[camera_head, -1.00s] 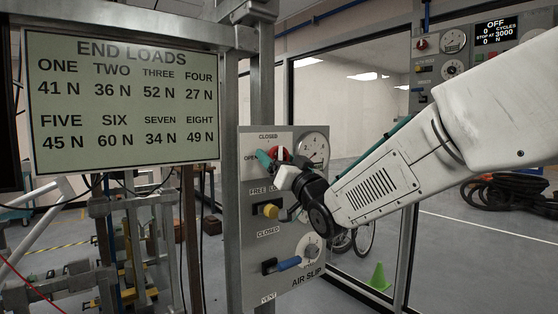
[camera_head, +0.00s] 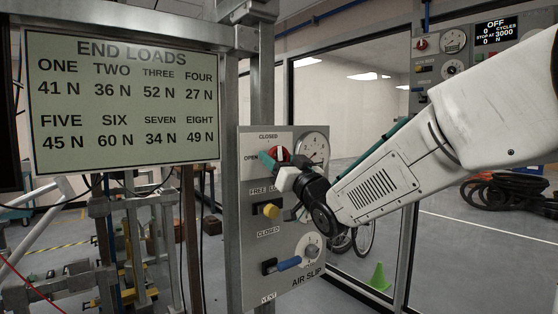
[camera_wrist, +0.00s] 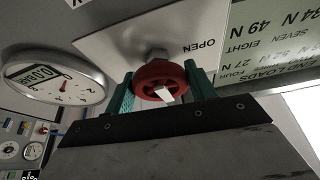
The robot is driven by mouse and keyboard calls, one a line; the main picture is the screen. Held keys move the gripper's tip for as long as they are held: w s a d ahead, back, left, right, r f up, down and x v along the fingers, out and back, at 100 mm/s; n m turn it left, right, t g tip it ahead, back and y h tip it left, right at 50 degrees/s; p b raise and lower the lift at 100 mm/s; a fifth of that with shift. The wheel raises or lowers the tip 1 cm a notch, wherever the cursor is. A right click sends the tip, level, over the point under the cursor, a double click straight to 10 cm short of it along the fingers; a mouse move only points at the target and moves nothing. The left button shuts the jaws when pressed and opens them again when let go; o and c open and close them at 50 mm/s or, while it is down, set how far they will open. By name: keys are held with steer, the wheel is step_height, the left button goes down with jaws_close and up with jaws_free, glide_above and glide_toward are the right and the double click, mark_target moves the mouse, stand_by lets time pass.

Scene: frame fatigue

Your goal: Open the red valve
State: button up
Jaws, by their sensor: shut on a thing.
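The red valve is a small round handwheel (camera_wrist: 155,76) with a white pointer mark, mounted on a grey panel (camera_head: 250,222). In the head view the red wheel (camera_head: 276,152) shows partly behind my gripper, between the labels CLOSED above and OPEN to its left. My gripper (camera_wrist: 160,88) is shut on the wheel, with one teal finger on each side of its rim in the wrist view. In the head view the gripper (camera_head: 270,161) reaches in from the right. The wheel's lower part is hidden there.
A gauge (camera_head: 314,148) sits right of the valve, close to my wrist. A yellow knob (camera_head: 270,210) and a blue lever (camera_head: 288,263) are below. A metal post (camera_head: 232,200) and the END LOADS sign (camera_head: 122,155) stand to the left.

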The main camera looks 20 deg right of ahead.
steer(key=n+y, duration=0.1)
steer(key=n, duration=0.2)
steer(key=n+g+y, duration=0.1)
steer(key=n+y, duration=0.1)
steer(key=n, duration=0.1)
steer(key=shift+d, duration=0.1)
steer(key=n+g+y, duration=0.1)
steer(key=n, duration=0.2)
steer(key=n+g+y, duration=0.1)
steer(key=n, duration=0.2)
steer(key=shift+n+g, duration=0.3)
steer(key=shift+n, duration=0.1)
steer(key=n+g+y, duration=0.1)
steer(key=n+g, duration=0.1)
steer(key=n, duration=0.3)
steer(key=shift+r, duration=0.1)
steer(key=shift+n+g, duration=0.7)
steer(key=shift+n, duration=1.1)
steer(key=o, duration=1)
steer(key=shift+d, duration=0.1)
